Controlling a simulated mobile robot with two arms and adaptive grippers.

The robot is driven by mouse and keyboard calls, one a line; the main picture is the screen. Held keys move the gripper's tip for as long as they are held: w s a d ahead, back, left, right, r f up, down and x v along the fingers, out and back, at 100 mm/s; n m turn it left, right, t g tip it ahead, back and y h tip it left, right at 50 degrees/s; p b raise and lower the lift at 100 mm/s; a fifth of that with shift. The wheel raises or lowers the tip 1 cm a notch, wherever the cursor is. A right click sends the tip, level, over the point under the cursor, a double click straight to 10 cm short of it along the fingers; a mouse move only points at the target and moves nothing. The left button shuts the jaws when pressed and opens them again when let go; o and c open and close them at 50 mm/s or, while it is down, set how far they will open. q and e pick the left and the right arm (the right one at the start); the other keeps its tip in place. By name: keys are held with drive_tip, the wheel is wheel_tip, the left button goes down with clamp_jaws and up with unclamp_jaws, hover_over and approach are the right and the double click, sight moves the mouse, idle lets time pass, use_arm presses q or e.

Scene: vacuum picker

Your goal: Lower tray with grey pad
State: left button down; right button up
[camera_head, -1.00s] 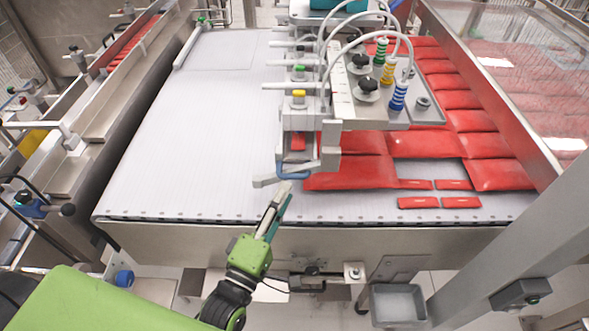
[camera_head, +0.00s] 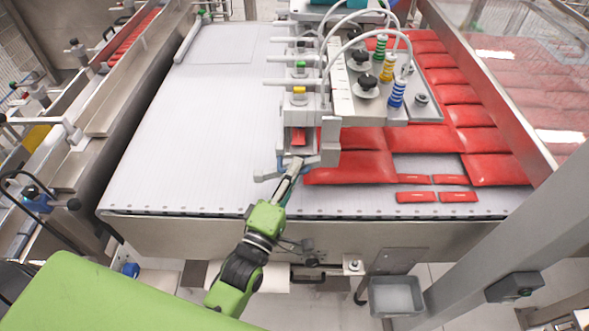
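My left gripper (camera_head: 294,167) reaches up from the bottom, with its fingertips at the front end of the grey vacuum picker (camera_head: 330,135). The fingertips overlap a grey bracket with a blue part (camera_head: 279,165); I cannot tell if they touch it or whether the fingers are closed. Which part is the tray with the grey pad is not clear. A small grey metal tray (camera_head: 396,313) hangs below the conveyor's front edge at lower right. My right gripper is not in view.
The white conveyor belt (camera_head: 190,130) is clear on the left. Red packets (camera_head: 430,140) cover its right side, with several small ones (camera_head: 416,197) near the front. Hoses and colored suction fittings (camera_head: 387,68) stand on the picker. A metal post (camera_head: 510,245) rises at right.

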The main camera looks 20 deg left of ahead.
use_arm(q)
drive_tip(key=s+a+f+b, duration=0.1)
drive_tip(key=a+f, duration=0.1)
drive_tip(key=a, duration=0.2)
drive_tip(key=s+a+f+b, duration=0.1)
drive_tip(key=a+f, duration=0.1)
drive_tip(key=a, duration=0.2)
drive_tip(key=s+a+f+b, duration=0.1)
drive_tip(key=a, duration=0.3)
drive_tip(key=shift+s+a+f, duration=0.1)
drive_tip(key=shift+s+f, duration=0.15)
drive_tip(key=shift+f, duration=0.15)
drive_tip(key=shift+s+a+f, duration=0.15)
drive_tip(key=shift+a, duration=0.3)
drive_tip(key=shift+s+a+f, duration=0.1)
drive_tip(key=shift+a+f, duration=0.05)
drive_tip(key=shift+a, duration=0.3)
drive_tip(key=c, duration=2.1)
unclamp_jaws()
drive_tip(key=shift+c, duration=0.2)
drive_tip(key=s+a+f, duration=0.1)
drive_tip(key=s+f, duration=0.1)
drive_tip(key=s, duration=0.9)
drive_tip(key=shift+s+a, duration=0.25)
drive_tip(key=shift+s, duration=0.15)
